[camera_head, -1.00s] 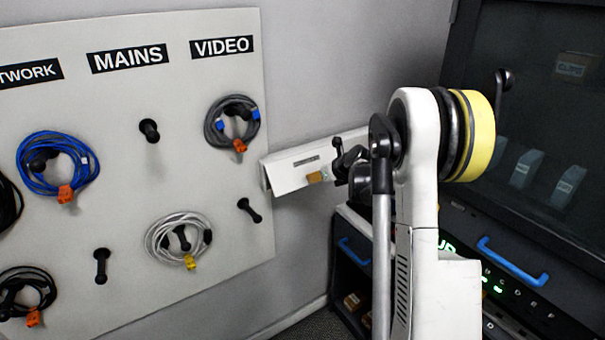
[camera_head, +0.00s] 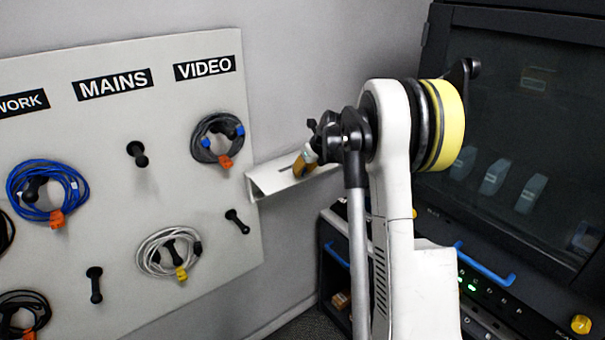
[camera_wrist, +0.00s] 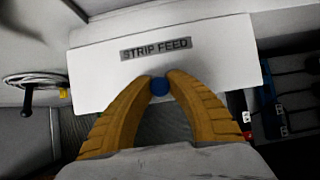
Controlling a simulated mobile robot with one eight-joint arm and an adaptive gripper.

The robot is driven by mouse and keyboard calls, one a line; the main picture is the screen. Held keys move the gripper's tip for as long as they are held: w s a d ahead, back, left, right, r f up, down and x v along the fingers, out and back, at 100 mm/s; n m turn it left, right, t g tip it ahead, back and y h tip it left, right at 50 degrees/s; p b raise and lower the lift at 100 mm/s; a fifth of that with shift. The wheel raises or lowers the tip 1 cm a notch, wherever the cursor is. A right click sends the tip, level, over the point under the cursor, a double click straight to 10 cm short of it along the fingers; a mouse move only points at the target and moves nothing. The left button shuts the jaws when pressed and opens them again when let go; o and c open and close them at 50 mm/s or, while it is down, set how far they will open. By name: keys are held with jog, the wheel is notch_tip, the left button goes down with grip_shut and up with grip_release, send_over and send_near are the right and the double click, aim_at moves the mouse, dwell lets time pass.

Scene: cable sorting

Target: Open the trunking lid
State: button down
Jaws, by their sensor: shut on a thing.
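The trunking lid (camera_head: 270,178) is a white panel on the wall, just right of the cable board, tilted outward in the head view. In the wrist view the lid (camera_wrist: 105,75) spans the upper middle and bears a grey "STRIP FEED" label (camera_wrist: 156,49). A round blue knob (camera_wrist: 160,86) sits at its lower edge. My gripper (camera_wrist: 160,84) has its yellow fingertips shut on the knob, one on each side. In the head view my gripper (camera_head: 303,162) is at the lid, partly hidden by my wrist. The trunking's inside cannot be made out.
A white board (camera_head: 200,70) with coiled cables on black pegs stands at left. A dark cabinet (camera_head: 540,90) with a glass front and blue handles (camera_head: 485,262) stands at right, close to my arm. Bare grey wall lies above the lid.

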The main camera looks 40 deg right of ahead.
jog(key=shift+w+r, duration=0.1)
jog(key=shift+r, duration=0.25)
dwell(0.3)
jog(key=c, duration=1.2)
grip_release()
jog(key=v, duration=1.2)
jog(key=shift+r, duration=0.1)
